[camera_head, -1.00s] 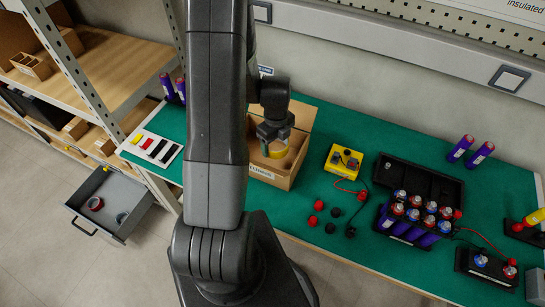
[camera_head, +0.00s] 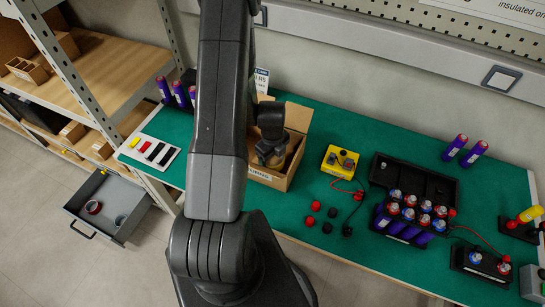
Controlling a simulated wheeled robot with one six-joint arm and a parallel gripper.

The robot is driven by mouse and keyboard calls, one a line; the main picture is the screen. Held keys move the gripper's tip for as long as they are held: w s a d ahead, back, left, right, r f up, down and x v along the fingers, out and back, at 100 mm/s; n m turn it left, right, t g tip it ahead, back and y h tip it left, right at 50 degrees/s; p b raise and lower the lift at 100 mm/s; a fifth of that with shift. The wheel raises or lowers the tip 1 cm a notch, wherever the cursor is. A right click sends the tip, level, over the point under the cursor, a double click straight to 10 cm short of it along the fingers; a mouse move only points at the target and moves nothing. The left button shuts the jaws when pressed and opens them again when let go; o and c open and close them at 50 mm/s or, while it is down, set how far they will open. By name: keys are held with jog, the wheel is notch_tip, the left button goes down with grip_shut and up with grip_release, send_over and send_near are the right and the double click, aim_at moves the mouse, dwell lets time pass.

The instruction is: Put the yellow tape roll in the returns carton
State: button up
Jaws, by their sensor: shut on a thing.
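The returns carton (camera_head: 297,118) is an open brown cardboard box with a white label on its front, on the green bench top behind my arm. My gripper (camera_head: 271,161) is down in the carton's opening, near its front wall. It is shut on the yellow tape roll, which is now mostly hidden by the fingers and the carton. I cannot tell whether the roll touches the carton floor. My arm covers the left part of the carton.
A yellow meter box (camera_head: 340,160) with leads sits right of the carton, with red and black caps (camera_head: 315,206) in front. An open grey drawer (camera_head: 108,205) juts out at left.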

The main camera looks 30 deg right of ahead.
jog(key=shift+f, duration=0.15)
jog(key=o, duration=1)
jog(key=shift+c, duration=0.2)
notch_tip(320, 180, up, 12)
jog(key=b, duration=0.2)
jog(key=shift+r, duration=0.2)
jog(key=shift+f, duration=0.15)
